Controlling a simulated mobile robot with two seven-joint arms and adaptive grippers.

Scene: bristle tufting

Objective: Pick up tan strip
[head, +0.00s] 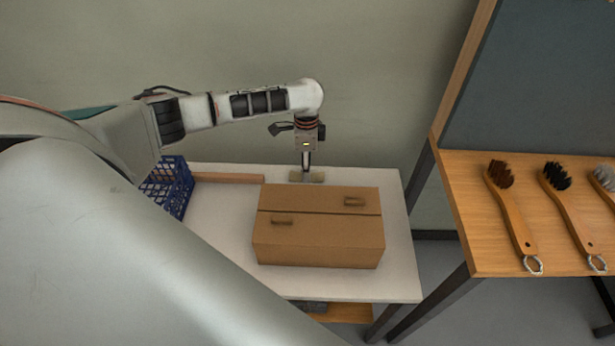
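A small beige-tan strip (315,177) lies on the white table behind the cardboard box, long side running left to right. My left gripper (306,168) points straight down with its fingertips at the middle of this strip and hides part of it. The fingers show as one narrow dark shape, so I cannot tell whether they are open or closed on the strip. My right gripper is not in view.
A wooden bar (228,178) and a blue crate (178,190) are to the left. Brushes (512,210) lie on a wooden bench (500,262) at right.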

